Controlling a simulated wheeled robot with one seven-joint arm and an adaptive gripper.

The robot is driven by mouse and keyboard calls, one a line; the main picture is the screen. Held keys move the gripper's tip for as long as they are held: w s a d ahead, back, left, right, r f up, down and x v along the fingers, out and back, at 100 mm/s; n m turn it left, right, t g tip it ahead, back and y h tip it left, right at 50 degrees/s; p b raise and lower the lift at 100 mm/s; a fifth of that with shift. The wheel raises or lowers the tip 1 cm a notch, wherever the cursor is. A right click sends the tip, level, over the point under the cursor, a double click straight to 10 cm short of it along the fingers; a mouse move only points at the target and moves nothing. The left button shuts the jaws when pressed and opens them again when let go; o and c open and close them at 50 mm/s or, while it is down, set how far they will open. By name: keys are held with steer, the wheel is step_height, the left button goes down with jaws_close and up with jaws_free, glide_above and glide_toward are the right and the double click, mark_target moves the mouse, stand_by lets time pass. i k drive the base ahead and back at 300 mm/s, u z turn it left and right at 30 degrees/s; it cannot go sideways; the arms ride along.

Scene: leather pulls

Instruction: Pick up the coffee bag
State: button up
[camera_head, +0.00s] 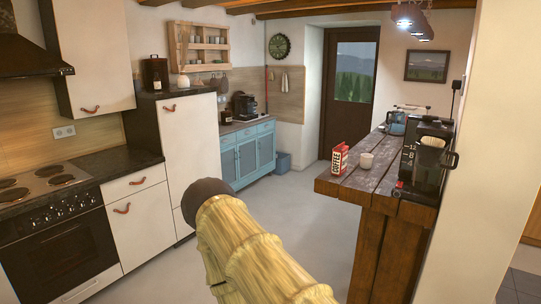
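The coffee bag (339,160) is small, red and white, with "COFFEE" lettering. It stands upright near the left edge of the dark wooden counter (376,188) on the right. My arm, pale yellow with a dark rounded end, rises from the bottom middle, to the left of the counter and well apart from the bag. My gripper's fingers do not show, so I cannot see whether they are open or shut.
A black coffee maker (424,155) and a bluish appliance (397,123) stand farther right and back. Cabinets and a stove (45,185) line the left. The grey floor (300,205) between is clear.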

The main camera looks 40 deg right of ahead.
mark_target(339, 159)
steer(key=u, duration=0.4)
steer(key=i, duration=1.6)
steer(key=z, duration=0.55)
steer(key=i, duration=1)
steer(key=z, duration=0.95)
